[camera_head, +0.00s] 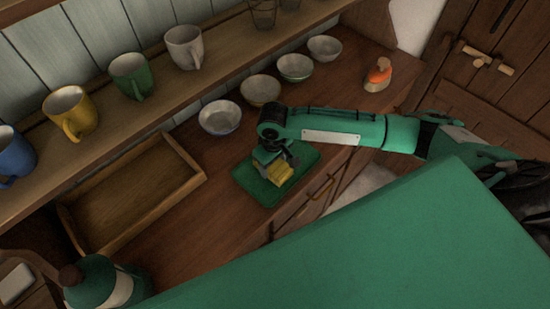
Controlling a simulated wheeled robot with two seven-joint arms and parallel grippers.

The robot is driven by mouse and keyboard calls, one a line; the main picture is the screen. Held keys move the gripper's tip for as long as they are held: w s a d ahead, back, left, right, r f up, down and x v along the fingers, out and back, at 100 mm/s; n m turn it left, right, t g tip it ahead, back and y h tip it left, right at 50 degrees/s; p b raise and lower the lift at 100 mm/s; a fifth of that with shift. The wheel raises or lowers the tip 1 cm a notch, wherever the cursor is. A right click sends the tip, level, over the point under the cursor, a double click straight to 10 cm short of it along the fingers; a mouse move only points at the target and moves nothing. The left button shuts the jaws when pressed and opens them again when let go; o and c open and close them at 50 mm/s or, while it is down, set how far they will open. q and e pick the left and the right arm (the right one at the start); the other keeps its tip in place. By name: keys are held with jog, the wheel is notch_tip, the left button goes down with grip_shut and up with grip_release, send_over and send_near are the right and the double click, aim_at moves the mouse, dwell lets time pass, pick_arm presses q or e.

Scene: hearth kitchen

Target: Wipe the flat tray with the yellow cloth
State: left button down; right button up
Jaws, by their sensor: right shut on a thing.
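The flat tray (250,188) is green and lies on the wooden counter near its front edge, in the middle of the view. The yellow cloth (283,174) is a small folded block over the right part of the tray. My right gripper (278,163) points down above the tray and is shut on the cloth. The cloth seems to be at the tray's surface, but I cannot tell whether it touches. The gripper and cloth hide part of the tray. My left gripper is not in view.
A wooden box tray (128,198) stands left of the flat tray. Several bowls (220,117) line the counter behind it. Mugs (130,76) stand on a shelf above. An orange-topped object (378,74) is at the far right. A green rounded thing (95,283) is at bottom left.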

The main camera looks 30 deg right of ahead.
jog(key=shift+w+d+r+p, duration=0.15)
jog(key=shift+d+p, duration=0.15)
jog(key=shift+d, duration=0.2)
jog(key=shift+w+d+f+p, duration=0.15)
jog(key=shift+d+p, duration=0.1)
jog(key=shift+d, duration=0.2)
jog(key=shift+w+d+p, duration=0.3)
jog(key=shift+d+p, duration=0.05)
jog(key=shift+d, duration=0.45)
notch_tip(320, 180, up, 6)
jog(key=p, duration=0.6)
jog(key=shift+p, duration=0.3)
notch_tip(320, 180, up, 3)
jog(key=p, duration=0.3)
